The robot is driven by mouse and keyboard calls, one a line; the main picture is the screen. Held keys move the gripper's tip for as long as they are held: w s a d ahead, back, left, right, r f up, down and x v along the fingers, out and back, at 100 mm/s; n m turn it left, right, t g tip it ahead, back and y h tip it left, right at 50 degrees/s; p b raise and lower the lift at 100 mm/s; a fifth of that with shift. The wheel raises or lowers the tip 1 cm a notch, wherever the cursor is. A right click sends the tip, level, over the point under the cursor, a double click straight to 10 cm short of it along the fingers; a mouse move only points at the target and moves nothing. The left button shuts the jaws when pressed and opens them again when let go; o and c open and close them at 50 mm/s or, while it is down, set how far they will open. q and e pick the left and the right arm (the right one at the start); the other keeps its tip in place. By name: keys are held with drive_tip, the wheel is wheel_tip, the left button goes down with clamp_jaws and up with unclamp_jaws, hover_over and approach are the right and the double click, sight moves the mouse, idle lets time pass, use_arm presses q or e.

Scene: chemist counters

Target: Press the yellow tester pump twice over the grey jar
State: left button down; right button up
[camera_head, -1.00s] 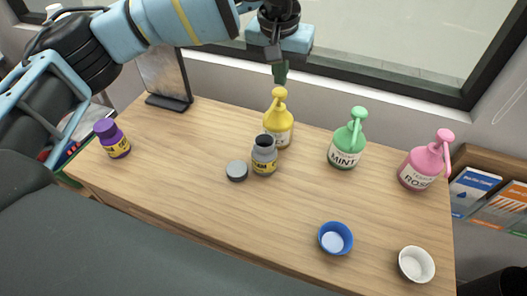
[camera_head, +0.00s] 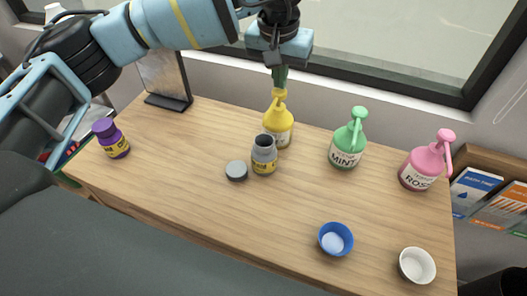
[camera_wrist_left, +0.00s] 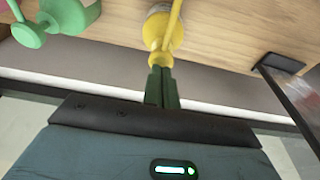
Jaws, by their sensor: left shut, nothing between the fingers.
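The yellow tester pump bottle (camera_head: 279,127) stands upright at the back middle of the wooden counter. In the left wrist view the shut fingers (camera_wrist_left: 162,72) meet the yellow pump head (camera_wrist_left: 161,60). My right gripper is not in view.
A grey lid (camera_head: 237,170) lies left of the jar. A green mint pump (camera_head: 346,145) and pink rose pump (camera_head: 424,165) stand to the right. A purple jar (camera_head: 112,139), blue bowl (camera_head: 335,238) and white bowl (camera_head: 416,265) are apart. The front middle is clear.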

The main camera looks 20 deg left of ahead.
use_arm(q)
drive_tip(key=shift+f+b, duration=0.3)
drive_tip(key=shift+f, duration=0.85)
drive_tip(key=shift+s, duration=0.1)
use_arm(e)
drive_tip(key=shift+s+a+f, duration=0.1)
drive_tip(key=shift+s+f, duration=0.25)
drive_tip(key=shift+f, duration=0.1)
use_arm(q)
drive_tip(key=shift+r, duration=0.45)
drive_tip(key=shift+r+p, duration=0.45)
drive_tip(key=shift+r, duration=0.6)
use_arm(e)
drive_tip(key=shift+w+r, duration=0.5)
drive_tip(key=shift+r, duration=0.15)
use_arm(q)
drive_tip(key=shift+f, duration=0.2)
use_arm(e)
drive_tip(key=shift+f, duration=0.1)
